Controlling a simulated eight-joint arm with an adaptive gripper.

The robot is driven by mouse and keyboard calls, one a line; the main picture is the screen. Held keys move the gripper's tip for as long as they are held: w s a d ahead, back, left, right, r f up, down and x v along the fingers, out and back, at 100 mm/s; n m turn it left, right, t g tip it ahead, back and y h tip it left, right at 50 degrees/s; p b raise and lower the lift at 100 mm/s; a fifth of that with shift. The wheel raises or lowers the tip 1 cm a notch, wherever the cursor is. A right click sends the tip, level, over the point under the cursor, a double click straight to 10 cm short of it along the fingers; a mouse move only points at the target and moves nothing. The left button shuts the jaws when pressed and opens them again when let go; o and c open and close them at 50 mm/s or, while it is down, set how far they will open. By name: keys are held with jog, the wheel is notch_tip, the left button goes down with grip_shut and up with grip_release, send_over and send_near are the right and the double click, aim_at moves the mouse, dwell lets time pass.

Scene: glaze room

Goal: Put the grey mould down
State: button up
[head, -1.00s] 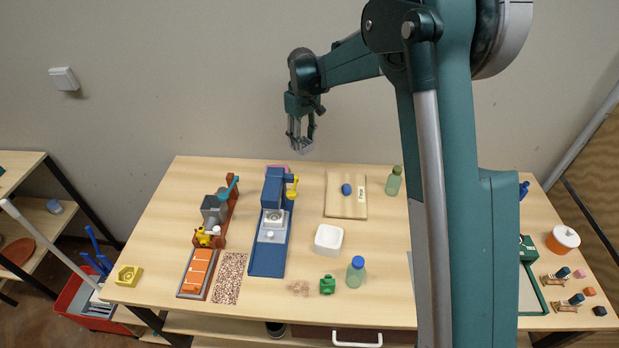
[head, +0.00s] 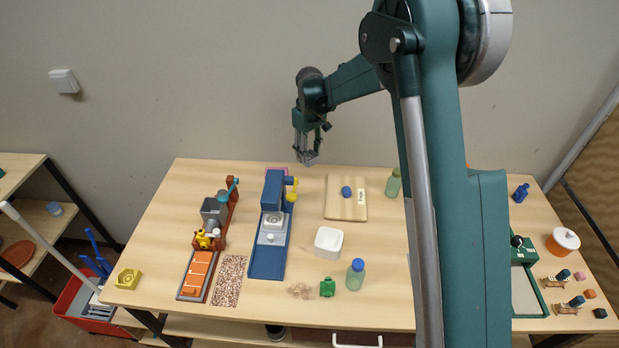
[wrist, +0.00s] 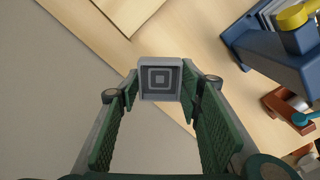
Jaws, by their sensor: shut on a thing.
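The grey mould (wrist: 160,78) is a small square block with concentric square marks on its face. In the wrist view it sits between the green finger pads of my gripper (wrist: 160,95), which is shut on it. In the head view my gripper (head: 308,156) hangs above the back edge of the wooden table (head: 390,270). The mould there is small and hard to tell from the fingers. The wrist view shows table and floor or wall beyond the mould, so it is held clear of the surface.
A blue machine (head: 270,240) stands left of centre, with a brown-framed machine (head: 215,215) beside it. A wooden board (head: 338,207) with a blue lump lies at the back. A white square bowl (head: 328,242) and a blue-capped bottle (head: 355,275) stand nearer the front.

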send_over(309, 179)
jog(key=shift+d+f, duration=0.1)
jog(key=shift+f, duration=2.85)
jog(key=shift+f, duration=0.1)
jog(key=shift+f, duration=1.8)
jog(key=shift+f, duration=0.15)
jog(key=o, duration=0.8)
jog(key=shift+o, duration=0.6)
notch_tip(309, 179, up, 12)
jog(key=shift+r, duration=0.2)
